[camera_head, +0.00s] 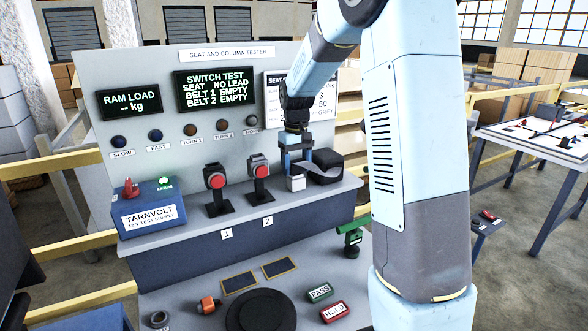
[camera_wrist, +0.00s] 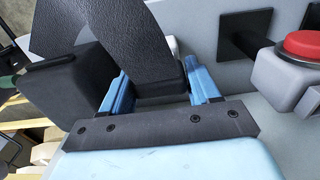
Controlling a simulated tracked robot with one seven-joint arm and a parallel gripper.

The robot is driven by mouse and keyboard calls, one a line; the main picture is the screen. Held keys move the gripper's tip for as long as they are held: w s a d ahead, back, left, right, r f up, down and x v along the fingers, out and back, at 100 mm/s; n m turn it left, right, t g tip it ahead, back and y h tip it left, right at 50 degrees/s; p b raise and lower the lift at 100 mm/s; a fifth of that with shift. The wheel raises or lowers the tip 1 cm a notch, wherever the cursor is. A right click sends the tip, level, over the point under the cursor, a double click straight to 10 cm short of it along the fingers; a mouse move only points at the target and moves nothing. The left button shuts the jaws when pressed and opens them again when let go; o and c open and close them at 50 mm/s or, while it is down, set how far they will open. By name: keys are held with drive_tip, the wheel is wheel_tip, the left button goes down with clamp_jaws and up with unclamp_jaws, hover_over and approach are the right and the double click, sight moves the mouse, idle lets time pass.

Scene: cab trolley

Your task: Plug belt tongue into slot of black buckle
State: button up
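Two buckles with red buttons stand on black posts on the bench shelf. The one above label 1 looks black (camera_head: 214,178); the one above label 2 looks grey (camera_head: 258,169) and shows at the right edge of the wrist view (camera_wrist: 290,70). My gripper (camera_head: 296,167) points down right of both, over a small light grey block (camera_head: 296,184). In the wrist view its blue fingers (camera_wrist: 162,88) stand on both sides of a dark belt end piece (camera_wrist: 160,78). I cannot tell whether they press on it. The metal tongue is hidden. A black strap (camera_wrist: 112,35) arches from this piece.
The strap leads to a black box (camera_head: 327,167) right of my gripper. A blue supply unit (camera_head: 150,210) stands at the shelf's left. The tester screen (camera_head: 214,90) reads belt 1 and belt 2 empty. The shelf front before the buckles is clear.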

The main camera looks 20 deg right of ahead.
sight(296, 160)
drive_tip(key=c, duration=0.9)
drive_tip(key=shift+r, duration=3.05)
